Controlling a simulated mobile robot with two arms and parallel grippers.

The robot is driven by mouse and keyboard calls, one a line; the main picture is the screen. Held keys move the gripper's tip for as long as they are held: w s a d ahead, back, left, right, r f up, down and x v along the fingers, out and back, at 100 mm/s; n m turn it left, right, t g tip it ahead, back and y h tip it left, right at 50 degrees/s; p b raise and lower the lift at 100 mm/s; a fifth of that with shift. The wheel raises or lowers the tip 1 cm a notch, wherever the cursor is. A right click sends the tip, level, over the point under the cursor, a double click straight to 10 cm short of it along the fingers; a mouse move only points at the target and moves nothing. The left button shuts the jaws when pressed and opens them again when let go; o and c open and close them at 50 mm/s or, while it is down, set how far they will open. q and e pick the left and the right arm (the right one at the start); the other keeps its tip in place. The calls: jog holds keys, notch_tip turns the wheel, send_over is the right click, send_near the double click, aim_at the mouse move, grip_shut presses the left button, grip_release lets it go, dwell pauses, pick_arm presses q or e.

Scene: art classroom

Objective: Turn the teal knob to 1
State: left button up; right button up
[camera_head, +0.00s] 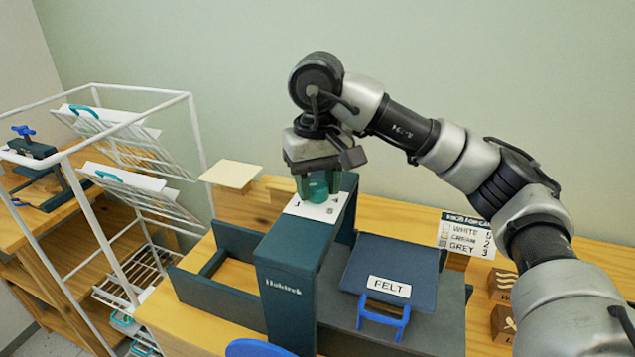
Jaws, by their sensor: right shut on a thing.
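The teal knob (318,187) sits on the white dial plate (311,208) on top of the dark teal press frame (290,262). My right gripper (318,184) points down from above and is shut on the knob, with its fingers on either side of it. The fingers hide part of the knob, and I cannot read which number it points to. A sign (467,234) at the right lists white, cream and grey, with numbers beside them that are small but seem to read 0, 2 and 3. My left gripper is not in view.
A dark box lid labelled FELT (389,287) with a blue handle lies right of the press frame. A white wire drying rack (192,133) stands at the left. Wooden blocks (503,286) sit at the right, near my arm. The wall behind is bare.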

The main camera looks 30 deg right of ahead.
aim_at(318, 185)
jog(key=o, duration=0.9)
jog(key=shift+r, duration=0.1)
jog(key=shift+o, duration=0.2)
notch_tip(318, 185, up, 11)
jog(key=p, duration=0.2)
